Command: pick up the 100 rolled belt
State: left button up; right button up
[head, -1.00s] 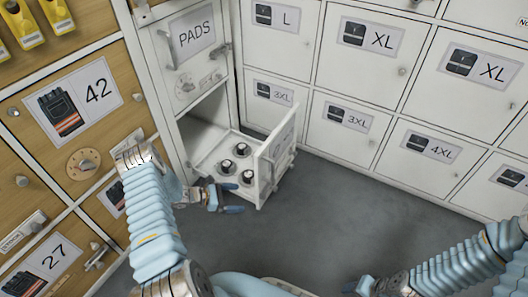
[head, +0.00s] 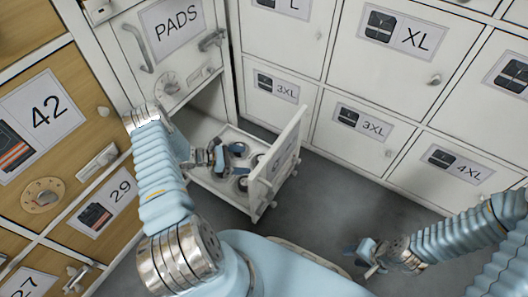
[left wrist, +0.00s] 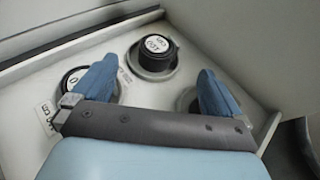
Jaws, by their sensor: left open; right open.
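The open drawer (head: 276,166) holds several black rolled belts in round holders. In the left wrist view, one belt (left wrist: 155,50) stands at the top centre with a white label on top. A second belt (left wrist: 72,80) is at the left, partly behind a finger. A third (left wrist: 187,100) is at the right, mostly hidden. The label print is too small and angled to tell surely which is the 100. My left gripper (head: 217,157) is open above the drawer, its blue fingers (left wrist: 158,75) apart with nothing held. My right gripper (head: 364,256) is open and empty over the floor.
The drawer's raised front panel and side walls stand close around my left gripper. The PADS door (head: 172,40) is above it. A wooden locker (head: 42,130) is at the left, white lockers (head: 357,128) behind. The grey floor (head: 330,200) is clear.

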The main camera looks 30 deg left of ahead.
aim_at(259, 160)
pick_arm(q)
jog(key=shift+w, duration=0.25)
jog(key=shift+w+d+f, duration=0.15)
jog(key=shift+w, duration=0.15)
jog(key=x, duration=0.6)
jog(key=shift+w+d+b, duration=0.2)
jog(key=shift+d+b, duration=0.15)
jog(key=c, duration=1.2)
